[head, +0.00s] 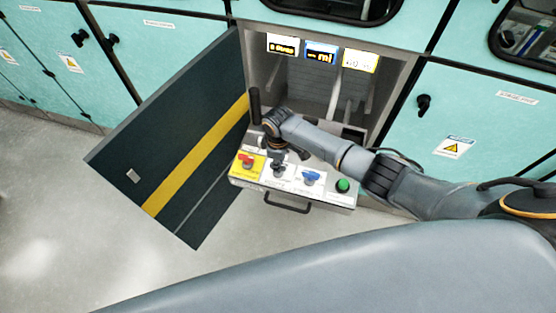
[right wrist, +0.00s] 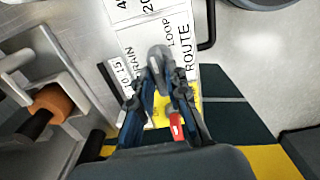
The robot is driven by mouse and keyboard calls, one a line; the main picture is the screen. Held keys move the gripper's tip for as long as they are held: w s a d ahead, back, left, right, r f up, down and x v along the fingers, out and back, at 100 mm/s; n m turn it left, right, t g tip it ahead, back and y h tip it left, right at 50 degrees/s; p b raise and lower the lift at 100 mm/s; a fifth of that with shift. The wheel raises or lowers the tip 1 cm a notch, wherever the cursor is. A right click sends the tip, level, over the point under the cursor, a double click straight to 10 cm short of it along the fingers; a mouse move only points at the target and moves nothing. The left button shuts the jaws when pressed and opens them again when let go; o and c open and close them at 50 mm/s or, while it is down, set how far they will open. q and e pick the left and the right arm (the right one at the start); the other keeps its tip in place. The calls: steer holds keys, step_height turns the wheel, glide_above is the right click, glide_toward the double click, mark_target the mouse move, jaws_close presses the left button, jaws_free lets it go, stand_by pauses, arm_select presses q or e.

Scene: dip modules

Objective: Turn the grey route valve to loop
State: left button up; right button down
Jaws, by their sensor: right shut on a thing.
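The grey route valve (right wrist: 158,62) has a rounded grey handle in the right wrist view, standing over a white label plate (right wrist: 148,32). The words LOOP and ROUTE are on the right of the handle, and DRAIN is on the left. I cannot tell which mark the handle points to. My right gripper (right wrist: 163,88) is shut on this handle, with one dark finger on each side. In the head view my right gripper (head: 279,163) is over the control panel (head: 325,201) and mostly hides the grey valve. My left gripper is not in view.
A red valve handle (head: 247,160) on a yellow plate is left of the gripper. A blue handle (head: 311,177) and a green button (head: 343,186) are right of it. The dark cabinet door (head: 125,150) stands open at left. Lit displays (head: 320,53) hang above.

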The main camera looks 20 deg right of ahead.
steer(key=shift+m, duration=0.3)
stand_by(0.4)
steer(key=c, duration=1.3)
jaws_free()
steer(key=shift+r, duration=0.2)
step_height(320, 180, up, 12)
steer(key=shift+f, duration=0.2)
